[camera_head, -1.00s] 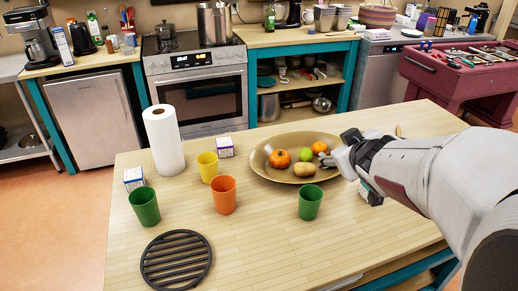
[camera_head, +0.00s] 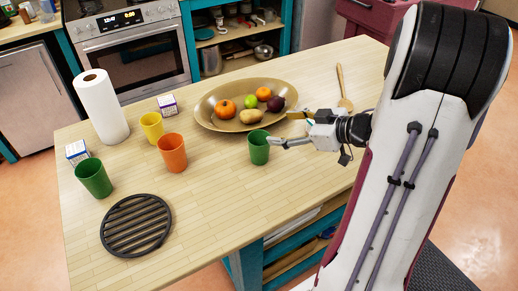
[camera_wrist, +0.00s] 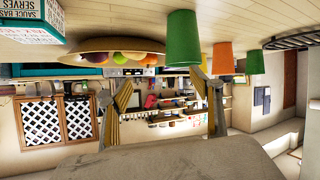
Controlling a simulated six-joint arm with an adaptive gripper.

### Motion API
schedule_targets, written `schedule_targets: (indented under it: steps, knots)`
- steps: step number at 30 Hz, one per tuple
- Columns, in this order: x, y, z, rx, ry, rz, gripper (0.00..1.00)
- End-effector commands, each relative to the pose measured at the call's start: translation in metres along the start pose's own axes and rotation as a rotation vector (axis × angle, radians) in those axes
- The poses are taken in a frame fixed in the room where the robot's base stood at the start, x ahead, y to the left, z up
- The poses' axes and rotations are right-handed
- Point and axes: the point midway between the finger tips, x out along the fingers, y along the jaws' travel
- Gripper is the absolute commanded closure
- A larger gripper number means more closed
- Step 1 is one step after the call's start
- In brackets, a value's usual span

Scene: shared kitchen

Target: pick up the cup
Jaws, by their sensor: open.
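Two green cups, an orange cup (camera_head: 172,152) and a yellow cup (camera_head: 151,127) stand upright on the wooden table. One green cup (camera_head: 94,178) is at the left. The other green cup (camera_head: 259,148) is in front of the bowl. My gripper (camera_head: 279,128) is open and empty, just right of this second green cup, fingers pointing left toward it. Whether a finger touches it I cannot tell. The wrist view appears upside down; my gripper's fingers (camera_wrist: 162,80) are spread, with the near green cup (camera_wrist: 182,40) and the orange cup (camera_wrist: 222,45) beyond them.
A wide bowl (camera_head: 206,113) with fruit stands behind the right green cup. A wooden spoon (camera_head: 342,85), a paper towel roll (camera_head: 102,108), two small boxes (camera_head: 167,104) (camera_head: 77,152) and a black grate (camera_head: 136,225) are also on the table. The table's front middle is clear.

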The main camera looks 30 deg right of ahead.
Motion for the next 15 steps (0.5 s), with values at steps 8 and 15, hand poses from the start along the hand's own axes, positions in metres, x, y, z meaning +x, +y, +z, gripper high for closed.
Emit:
schedule_targets:
  steps: [8, 15]
  knots:
    - [-0.014, -0.024, 0.022, 0.076, 0.072, -0.137, 0.35]
    - [-0.017, -0.029, 0.025, 0.089, 0.086, -0.162, 0.35]
